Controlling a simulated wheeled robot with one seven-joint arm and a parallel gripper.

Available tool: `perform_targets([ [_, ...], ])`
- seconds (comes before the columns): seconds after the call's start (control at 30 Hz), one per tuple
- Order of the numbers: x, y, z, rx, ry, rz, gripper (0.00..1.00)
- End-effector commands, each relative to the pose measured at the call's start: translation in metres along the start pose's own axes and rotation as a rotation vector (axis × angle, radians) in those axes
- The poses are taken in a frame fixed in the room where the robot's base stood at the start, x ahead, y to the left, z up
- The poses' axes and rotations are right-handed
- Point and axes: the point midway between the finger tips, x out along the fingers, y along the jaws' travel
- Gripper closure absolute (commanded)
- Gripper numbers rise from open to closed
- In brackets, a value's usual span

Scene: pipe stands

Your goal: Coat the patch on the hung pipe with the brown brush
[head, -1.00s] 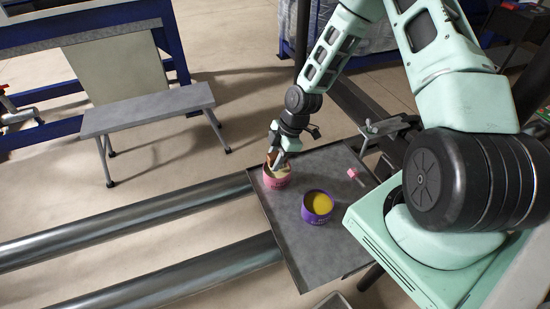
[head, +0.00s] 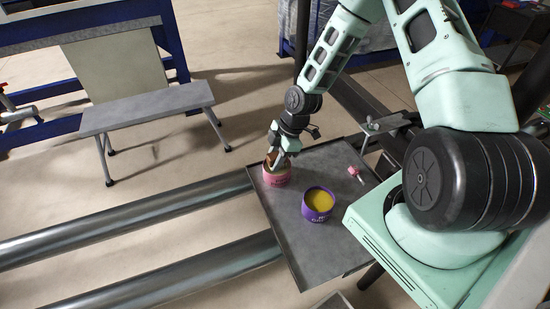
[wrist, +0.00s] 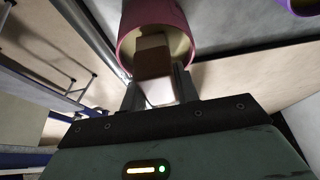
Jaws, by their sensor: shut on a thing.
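My gripper (head: 279,157) is shut on the brown brush and points down at the pink pot (head: 275,181) on the grey tray. In the wrist view, the brush's brown handle (wrist: 153,54) sits between the fingers and reaches into the mouth of the pink pot (wrist: 126,50). The brush's bristles are hidden, so I cannot tell how deep they are. Two grey metal pipes (head: 130,217) (head: 190,273) run across the lower left of the head view. I see no patch on them, and I cannot tell which one is the hung pipe.
A purple pot (head: 312,213) with yellow contents stands on the tray (head: 300,262), right of the pink pot. A small pink brush (head: 356,174) lies near the tray's right edge. A clamp (head: 376,126) is behind it. A grey bench (head: 150,108) stands on the floor at upper left.

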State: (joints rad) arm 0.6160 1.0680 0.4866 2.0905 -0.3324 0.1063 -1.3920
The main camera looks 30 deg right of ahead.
Motion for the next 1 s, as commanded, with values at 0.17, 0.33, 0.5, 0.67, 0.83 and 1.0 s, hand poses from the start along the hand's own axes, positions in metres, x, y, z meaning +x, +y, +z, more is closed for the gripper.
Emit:
perform_targets([
  [0.17,0.0029,0.0001,0.0012,0.000,0.000,0.000,0.96],
  [0.33,0.0043,0.0002,0.0018,0.000,0.000,0.000,0.64],
  [0.5,0.0041,0.0001,0.0017,0.000,0.000,0.000,0.44],
  [0.67,0.0042,0.0000,0.0017,0.000,0.000,0.000,0.60],
  [0.83,0.0041,0.0000,0.0017,0.000,0.000,0.000,0.60],
  [1.0,0.0041,0.0000,0.0017,0.000,0.000,0.000,0.60],
])
